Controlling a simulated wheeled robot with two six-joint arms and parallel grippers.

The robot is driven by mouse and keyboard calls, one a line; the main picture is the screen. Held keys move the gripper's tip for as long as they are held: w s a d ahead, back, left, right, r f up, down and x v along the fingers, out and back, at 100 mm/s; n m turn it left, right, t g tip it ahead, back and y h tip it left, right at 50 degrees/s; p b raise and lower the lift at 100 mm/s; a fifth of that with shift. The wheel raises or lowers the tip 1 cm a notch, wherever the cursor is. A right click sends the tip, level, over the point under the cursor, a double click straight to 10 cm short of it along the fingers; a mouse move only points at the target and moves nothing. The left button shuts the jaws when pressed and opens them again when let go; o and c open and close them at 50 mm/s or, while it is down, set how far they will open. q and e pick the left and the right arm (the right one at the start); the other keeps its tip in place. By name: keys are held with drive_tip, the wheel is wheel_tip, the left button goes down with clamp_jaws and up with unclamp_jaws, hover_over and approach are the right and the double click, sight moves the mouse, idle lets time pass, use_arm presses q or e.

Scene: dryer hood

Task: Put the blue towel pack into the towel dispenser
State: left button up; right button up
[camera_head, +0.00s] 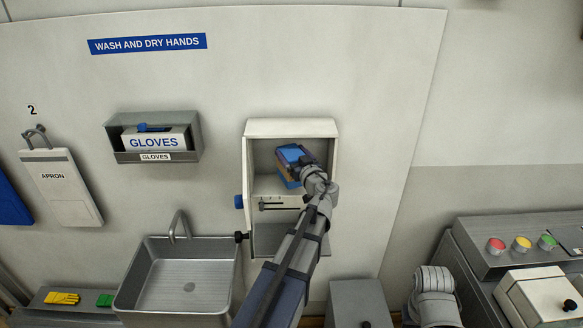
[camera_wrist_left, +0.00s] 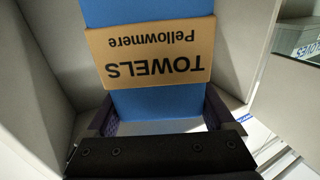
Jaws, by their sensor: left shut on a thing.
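The white towel dispenser (camera_head: 290,128) is on the wall with its front open. The blue towel pack (camera_head: 291,153) is inside its upper compartment, tilted and partly hidden by my gripper. In the left wrist view the blue towel pack (camera_wrist_left: 150,103) has a tan band reading TOWELS Pellowmere, upside down. My left gripper (camera_head: 305,166) reaches in from below and is shut on the pack; its fingers are on both sides of the pack in the left wrist view (camera_wrist_left: 163,118). Whether the pack touches the compartment floor is unclear. My right gripper is not in view.
A blue knob (camera_head: 239,202) is at the dispenser's left side. A steel sink (camera_head: 180,283) is below left, and a glove box holder (camera_head: 188,128) is on the wall to the left. A grey bin (camera_head: 358,303) stands below right. The wall right of the dispenser is clear.

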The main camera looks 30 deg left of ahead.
use_arm(q)
drive_tip(key=shift+a+f+b, duration=0.25)
drive_tip(key=shift+f+b, duration=0.25)
wheel_tip(320, 180, down, 3)
drive_tip(key=b, duration=0.3)
drive_tip(key=shift+d, duration=0.15)
drive_tip(key=shift+w, duration=0.15)
drive_tip(key=shift+a, duration=0.2)
drive_tip(key=shift+d, duration=0.1)
drive_tip(key=o, duration=1.3)
drive_tip(key=shift+f, duration=0.1)
